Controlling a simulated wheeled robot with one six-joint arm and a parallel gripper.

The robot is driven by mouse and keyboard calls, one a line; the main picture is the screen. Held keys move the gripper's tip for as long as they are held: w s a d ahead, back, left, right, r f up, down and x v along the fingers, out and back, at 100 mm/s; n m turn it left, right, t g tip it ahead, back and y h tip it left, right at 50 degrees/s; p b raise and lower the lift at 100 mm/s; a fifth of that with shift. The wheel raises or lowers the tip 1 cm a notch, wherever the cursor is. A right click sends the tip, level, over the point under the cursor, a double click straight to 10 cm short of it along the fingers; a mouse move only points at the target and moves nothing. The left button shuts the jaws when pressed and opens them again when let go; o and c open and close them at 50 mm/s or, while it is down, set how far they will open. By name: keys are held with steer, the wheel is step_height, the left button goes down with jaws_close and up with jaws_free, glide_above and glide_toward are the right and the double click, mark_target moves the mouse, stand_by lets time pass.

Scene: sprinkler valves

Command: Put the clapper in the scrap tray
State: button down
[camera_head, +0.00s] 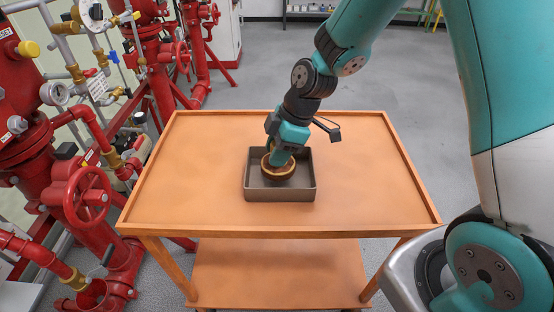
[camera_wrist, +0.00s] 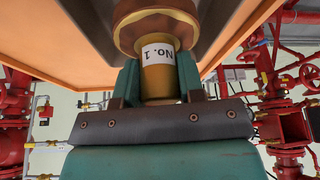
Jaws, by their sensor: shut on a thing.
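The clapper (camera_head: 279,171) is a round brown-and-brass disc with a stem. In the wrist view its brass stem (camera_wrist: 158,82) carries a white label reading "No. 1", and its wide disc (camera_wrist: 155,22) lies beyond the stem. My gripper (camera_head: 284,156) points down and is shut on the stem, with one finger on each side (camera_wrist: 157,85). The grey scrap tray (camera_head: 280,195) is a square open box on the cart. The clapper appears within the tray's walls in the head view. I cannot tell whether it touches the tray floor.
The tray stands on an orange cart (camera_head: 200,180) with a raised rim and a lower shelf (camera_head: 280,270). The cart top around the tray is clear. Red valves and pipes (camera_head: 85,195) crowd the left side. Open grey floor (camera_head: 400,80) lies behind the cart.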

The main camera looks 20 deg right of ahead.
steer(key=shift+f, duration=1.5)
steer(key=shift+f, duration=0.1)
steer(key=c, duration=0.7)
jaws_free()
steer(key=shift+c, duration=0.2)
steer(key=w+v, duration=0.1)
steer(key=v, duration=1.1)
steer(key=s+a+r+m, duration=0.2)
steer(key=s+r+m, duration=0.1)
steer(key=s, duration=0.4)
steer(key=s+a+r+m, duration=0.3)
steer(key=s, duration=0.4)
steer(key=s+a+r+m, duration=0.2)
steer(key=s+a+r, duration=0.1)
steer(key=s, duration=0.4)
steer(key=shift+s+a+m+g, duration=0.2)
steer(key=shift+a+m+g, duration=0.05)
steer(key=shift+m+g, duration=0.15)
